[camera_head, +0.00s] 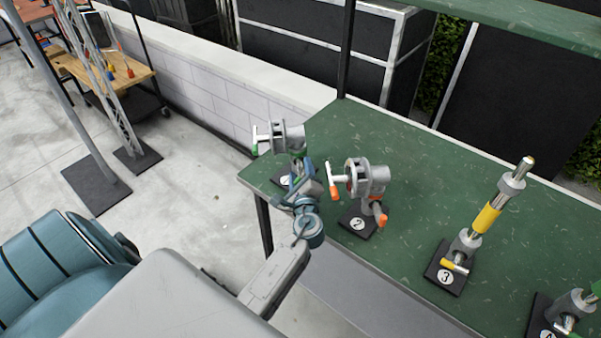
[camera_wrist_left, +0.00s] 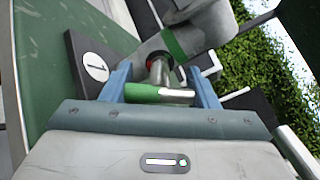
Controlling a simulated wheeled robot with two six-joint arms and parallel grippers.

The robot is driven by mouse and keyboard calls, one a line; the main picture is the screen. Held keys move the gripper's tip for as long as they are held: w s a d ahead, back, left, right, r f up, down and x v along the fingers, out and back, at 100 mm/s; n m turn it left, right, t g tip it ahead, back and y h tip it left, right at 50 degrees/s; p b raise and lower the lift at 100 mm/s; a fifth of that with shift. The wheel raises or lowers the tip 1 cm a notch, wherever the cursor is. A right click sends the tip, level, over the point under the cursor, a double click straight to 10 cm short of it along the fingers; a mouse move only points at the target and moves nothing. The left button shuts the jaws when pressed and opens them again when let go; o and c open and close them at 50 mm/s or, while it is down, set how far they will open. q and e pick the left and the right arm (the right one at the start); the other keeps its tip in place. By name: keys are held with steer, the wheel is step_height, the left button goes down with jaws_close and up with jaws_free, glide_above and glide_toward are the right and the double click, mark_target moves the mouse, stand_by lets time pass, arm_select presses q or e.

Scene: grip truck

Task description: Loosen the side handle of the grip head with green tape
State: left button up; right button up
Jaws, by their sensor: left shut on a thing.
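The grip head with green tape (camera_head: 288,138) is a grey metal clamp head at the table's left end, on the black base marked 1. Its green side handle (camera_wrist_left: 160,94) lies crosswise between the blue fingers of my left gripper (camera_head: 302,172) in the left wrist view. My left gripper is shut on this handle, with a finger at each end. In the head view the gripper and wrist cover the handle and much of the stand. In the wrist view, the base (camera_wrist_left: 95,66) and a green tape band (camera_wrist_left: 173,45) show behind. My right gripper is not in view.
A grip head with orange tape (camera_head: 368,177) stands close to the right on base 2.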

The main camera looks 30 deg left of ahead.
arm_select(q)
steer(key=n+b, duration=0.1)
steer(key=b, duration=0.1)
steer(key=n+b, duration=0.1)
steer(key=b, duration=0.1)
steer(key=shift+f+n, duration=0.3)
steer(key=shift+f, duration=0.05)
steer(key=shift+r+n+b, duration=0.25)
steer(key=shift+n+b, duration=0.2)
steer(key=shift+n, duration=0.25)
steer(key=shift+r, duration=0.1)
steer(key=o, duration=1)
steer(key=b+v, duration=0.1)
steer(key=v, duration=0.8)
steer(key=shift+s+d, duration=0.1)
steer(key=shift+b+v, duration=0.3)
steer(key=shift+v, duration=0.5)
